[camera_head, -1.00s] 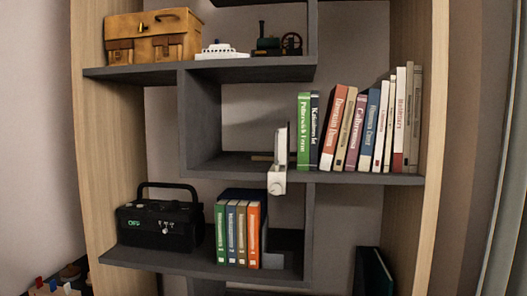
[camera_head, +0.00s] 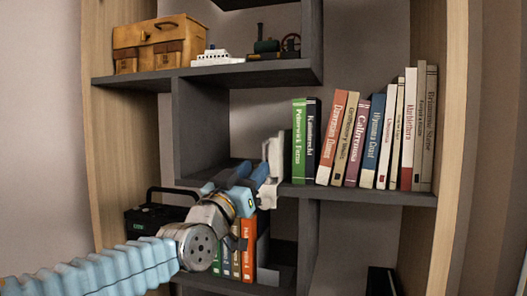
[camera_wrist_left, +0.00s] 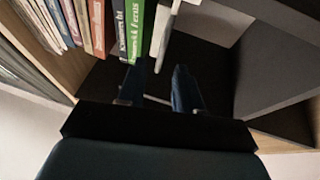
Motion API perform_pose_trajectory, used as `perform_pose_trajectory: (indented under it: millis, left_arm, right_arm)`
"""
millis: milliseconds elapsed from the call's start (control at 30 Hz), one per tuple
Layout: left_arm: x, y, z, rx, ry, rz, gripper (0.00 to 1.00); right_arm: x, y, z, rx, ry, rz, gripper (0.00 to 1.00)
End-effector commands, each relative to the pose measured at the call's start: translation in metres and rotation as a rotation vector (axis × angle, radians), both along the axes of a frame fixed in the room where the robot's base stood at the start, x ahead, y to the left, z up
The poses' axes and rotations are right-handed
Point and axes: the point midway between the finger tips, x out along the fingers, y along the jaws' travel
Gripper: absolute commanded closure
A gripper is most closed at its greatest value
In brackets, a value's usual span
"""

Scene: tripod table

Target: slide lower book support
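A white book support (camera_head: 273,155) stands on the middle shelf at the left end of the row of books, beside the green book (camera_head: 299,140). The support also shows in the left wrist view (camera_wrist_left: 161,32), just beyond the fingertips. My left gripper (camera_head: 262,177) is close in front of it, with its two fingers apart in the wrist view (camera_wrist_left: 158,78) and nothing clearly held between them. A lower grey support (camera_head: 263,251) stands at the right of the orange book (camera_head: 248,246) on the lower shelf, partly hidden. My right gripper is not in view.
The middle shelf (camera_head: 370,193) holds several leaning books to the right. A black toolbox (camera_head: 150,215) is on the lower shelf, partly behind my left arm. A wooden case (camera_head: 158,45) and small models stand on the upper shelf. The compartment left of the white support is mostly empty.

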Motion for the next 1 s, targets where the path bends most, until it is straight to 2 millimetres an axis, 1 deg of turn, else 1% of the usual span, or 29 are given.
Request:
perform_pose_trajectory:
  millis: [33,100,200,300,433,667,767,900,1000]
  left_arm:
    - [0.010,-0.006,0.008,-0.002,0.002,-0.002,0.65]
    - [0.021,-0.012,0.013,-0.002,0.002,-0.001,0.65]
    - [0.033,-0.019,0.018,-0.001,0.003,-0.001,0.65]
    - [0.041,-0.022,0.020,-0.001,0.002,0.000,0.65]
    - [0.046,-0.025,0.021,0.000,0.002,0.001,0.65]
    - [0.046,-0.025,0.021,-0.001,0.002,0.001,0.65]
    - [0.046,-0.025,0.020,0.000,0.002,0.001,0.79]
    - [0.046,-0.025,0.020,0.000,0.002,0.001,1.00]
    - [0.046,-0.025,0.021,0.000,0.002,0.001,1.00]
  right_arm:
    - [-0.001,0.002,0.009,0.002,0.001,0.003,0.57]
    - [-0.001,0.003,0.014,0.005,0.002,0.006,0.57]
    - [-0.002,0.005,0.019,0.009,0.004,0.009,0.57]
    - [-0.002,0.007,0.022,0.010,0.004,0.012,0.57]
    - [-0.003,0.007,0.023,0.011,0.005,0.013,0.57]
    - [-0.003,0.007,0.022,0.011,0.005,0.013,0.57]
    - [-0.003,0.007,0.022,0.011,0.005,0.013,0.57]
    - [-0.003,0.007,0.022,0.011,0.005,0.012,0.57]
    - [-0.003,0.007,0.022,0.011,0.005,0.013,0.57]
